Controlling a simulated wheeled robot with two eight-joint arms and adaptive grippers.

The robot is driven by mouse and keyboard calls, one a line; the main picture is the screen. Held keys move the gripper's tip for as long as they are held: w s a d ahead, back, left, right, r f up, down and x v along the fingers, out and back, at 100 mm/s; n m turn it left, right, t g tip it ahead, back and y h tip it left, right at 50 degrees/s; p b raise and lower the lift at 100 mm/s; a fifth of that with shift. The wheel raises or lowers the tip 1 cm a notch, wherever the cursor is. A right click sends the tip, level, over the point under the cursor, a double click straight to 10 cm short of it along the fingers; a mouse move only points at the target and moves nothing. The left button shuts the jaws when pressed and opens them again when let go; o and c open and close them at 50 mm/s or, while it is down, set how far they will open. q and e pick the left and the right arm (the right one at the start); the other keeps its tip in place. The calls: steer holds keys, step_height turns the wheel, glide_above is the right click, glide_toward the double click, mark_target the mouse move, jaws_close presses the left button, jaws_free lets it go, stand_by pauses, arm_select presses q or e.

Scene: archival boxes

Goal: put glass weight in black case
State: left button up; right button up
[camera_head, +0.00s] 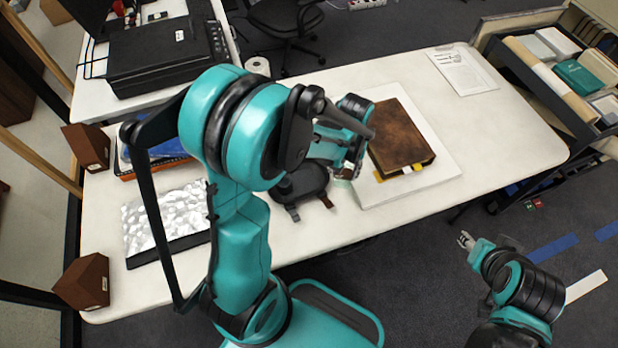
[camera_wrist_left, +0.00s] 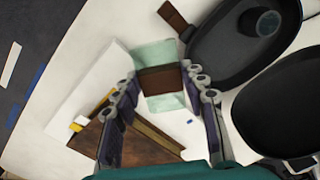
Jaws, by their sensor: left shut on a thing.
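The glass weight (camera_wrist_left: 155,56) is a pale green, see-through block with a brown band across its middle. It also shows in the head view (camera_head: 343,183), partly hidden below my left gripper. My left gripper (camera_wrist_left: 160,85) is shut on it, with one finger on each side; in the head view the gripper (camera_head: 348,170) is between the case and the book. The black case (camera_head: 298,182) lies open just left of it, partly hidden by my arm. In the wrist view its rounded shell (camera_wrist_left: 215,62) holds a round dark piece. My right gripper (camera_head: 466,240) is empty, off the table's front edge.
A brown book (camera_head: 392,133) lies on a white board (camera_head: 438,150) right of the gripper. A silvery textured box (camera_head: 160,220) and brown wedges (camera_head: 85,282) are at the left. A paper sheet (camera_head: 460,70) lies at the back right. The table's right part is clear.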

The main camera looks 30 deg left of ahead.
arm_select(q)
steer(key=shift+s+d+n, duration=0.15)
steer(key=shift+s+n, duration=0.25)
steer(key=shift+n, duration=0.7)
steer(key=n, duration=0.1)
steer(key=s+n, duration=0.1)
steer(key=n, duration=0.1)
steer(key=shift+s+b, duration=0.3)
steer(key=shift+n, duration=0.6)
steer(key=shift+a+f+n, duration=0.2)
steer(key=shift+n, duration=0.1)
steer(key=b, duration=0.4)
glide_above(311, 181)
step_height(311, 181, down, 6)
steer(key=shift+f, duration=0.25)
steer(key=shift+w+a+f, duration=0.1)
steer(key=shift+a+f, duration=0.05)
step_height(311, 181, down, 4)
steer(key=shift+r+b, duration=0.1)
steer(key=shift+b, duration=1.15)
steer(key=o, duration=1.3)
